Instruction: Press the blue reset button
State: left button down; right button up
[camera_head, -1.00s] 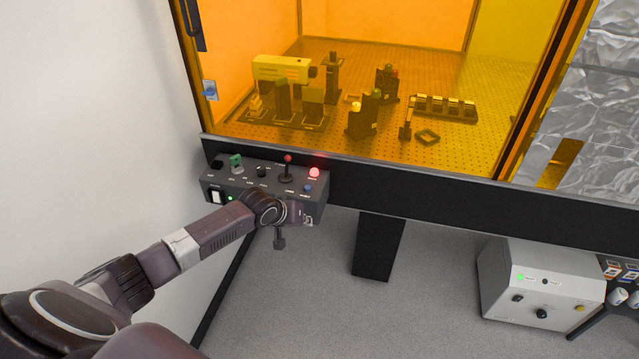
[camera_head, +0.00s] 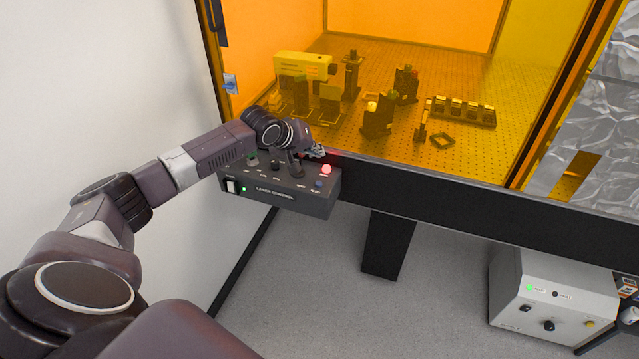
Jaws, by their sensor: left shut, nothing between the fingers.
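The laser control box (camera_head: 290,200) is a dark grey panel fixed to the front of the optical table. The small blue reset button (camera_head: 319,183) is at its right end, just below a lit red lamp (camera_head: 326,169). My left gripper (camera_head: 319,153) is above the back edge of the box, up and to the left of the red lamp and apart from the blue button. Its fingers look shut and empty. The gripper and wrist hide the red-tipped lever and part of the panel's back. My right gripper is not in view.
An amber enclosure (camera_head: 400,30) stands behind the box, with several optics on a perforated table (camera_head: 370,140). The dark table edge (camera_head: 430,191) runs right from the box. A white wall (camera_head: 100,80) is close on the left. A beige control unit (camera_head: 550,290) stands lower right.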

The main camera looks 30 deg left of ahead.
pick_arm(q)
jog(key=b, duration=0.8)
send_over(317, 185)
notch_tip(317, 185, down, 7)
jog(key=shift+w+a+r, duration=0.1)
jog(key=shift+a, duration=0.05)
jog(key=shift+f, duration=1)
jog(key=shift+f, duration=0.1)
